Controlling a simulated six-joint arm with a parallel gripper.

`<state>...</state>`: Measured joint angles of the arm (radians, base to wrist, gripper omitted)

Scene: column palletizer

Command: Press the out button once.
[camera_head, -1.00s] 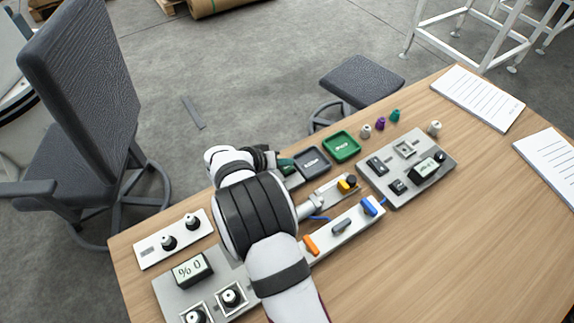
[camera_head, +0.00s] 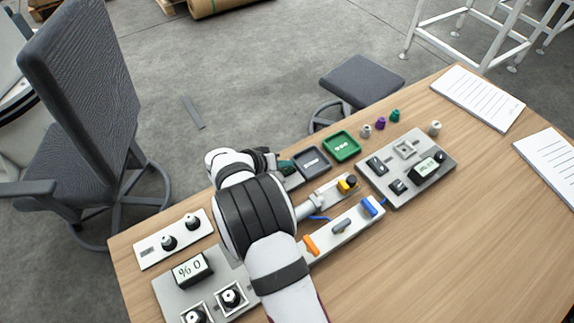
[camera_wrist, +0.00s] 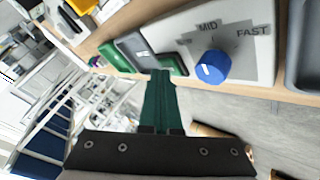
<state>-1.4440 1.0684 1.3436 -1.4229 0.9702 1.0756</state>
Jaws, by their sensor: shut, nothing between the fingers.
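I cannot read the word "out" on any button in these frames, so I cannot tell which one it is. In the head view, a dark grey square piece (camera_head: 311,162) and a green square piece (camera_head: 341,147) with pale markings stand side by side at the table's far edge. My gripper is mostly hidden behind my arm in the head view, just left of them. In the wrist view my gripper (camera_wrist: 161,74) has its long green fingers shut and empty. Their tips appear close to a green piece (camera_wrist: 173,64); contact cannot be told.
A blue knob (camera_wrist: 212,67) sits on a dial marked MID and FAST, right of the fingertips. In the head view are a yellow-and-black knob (camera_head: 347,184), a strip with orange, grey and blue switches (camera_head: 341,230), a grey panel (camera_head: 402,190) and a display (camera_head: 189,271).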

